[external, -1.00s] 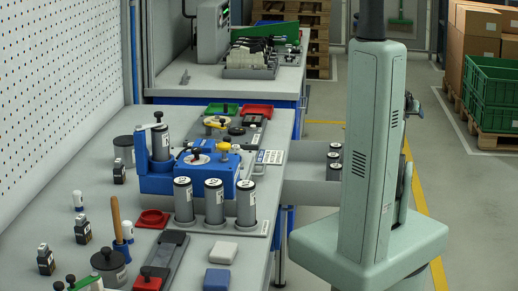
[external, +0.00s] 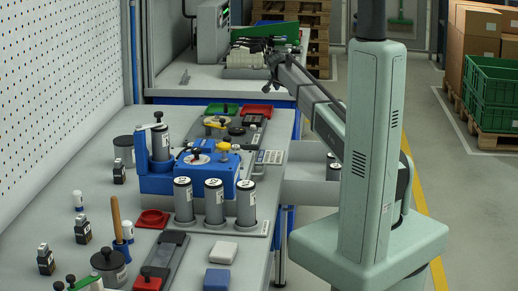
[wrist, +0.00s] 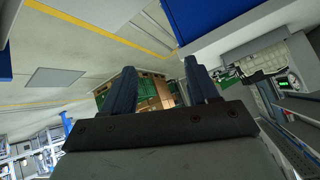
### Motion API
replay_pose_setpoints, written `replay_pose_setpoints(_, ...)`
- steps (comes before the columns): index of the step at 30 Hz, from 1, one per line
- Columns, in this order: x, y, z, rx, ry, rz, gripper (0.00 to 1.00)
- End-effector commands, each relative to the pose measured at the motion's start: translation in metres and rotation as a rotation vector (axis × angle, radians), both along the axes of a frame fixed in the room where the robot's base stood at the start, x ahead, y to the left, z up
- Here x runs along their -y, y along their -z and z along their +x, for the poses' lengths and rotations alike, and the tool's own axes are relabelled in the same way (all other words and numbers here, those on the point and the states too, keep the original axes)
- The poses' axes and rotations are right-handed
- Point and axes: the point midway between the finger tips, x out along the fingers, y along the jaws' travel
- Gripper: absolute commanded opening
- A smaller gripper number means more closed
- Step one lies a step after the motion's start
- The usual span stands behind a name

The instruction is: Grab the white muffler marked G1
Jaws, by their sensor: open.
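No G1 mark is readable in either view. A tray (external: 258,73) on the far bench holds several white pieces (external: 243,58) and dark pieces behind them; which one is the muffler I cannot tell. My gripper (external: 272,77) is in front of the tray's right part in the external view and hides some of it. In the wrist view my gripper (wrist: 160,82) has its two dark fingers spread apart with nothing held between them. White pieces (wrist: 262,62) also show at the right of the wrist view, off to the side of the fingers.
The near bench (external: 190,270) holds a blue fixture (external: 190,178), several labelled grey cylinders (external: 214,203), and small bottles and blocks. A grey control box (external: 213,30) stands left of the tray. The far bench's left front (external: 180,88) is mostly clear.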

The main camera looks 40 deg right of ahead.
Motion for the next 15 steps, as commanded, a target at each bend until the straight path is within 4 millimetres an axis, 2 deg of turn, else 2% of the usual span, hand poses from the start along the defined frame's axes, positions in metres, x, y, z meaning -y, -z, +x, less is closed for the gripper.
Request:
replay_pose_setpoints(1,-0.032,-0.006,0.014,0.008,-0.009,0.020,0.59)
replay_pose_setpoints(6,-0.126,-0.018,0.043,0.018,-0.026,0.091,0.59)
replay_pose_setpoints(11,-0.218,-0.028,0.061,0.014,-0.046,0.158,0.59)
replay_pose_setpoints(15,-0.300,-0.035,0.068,0.001,-0.062,0.213,0.59)
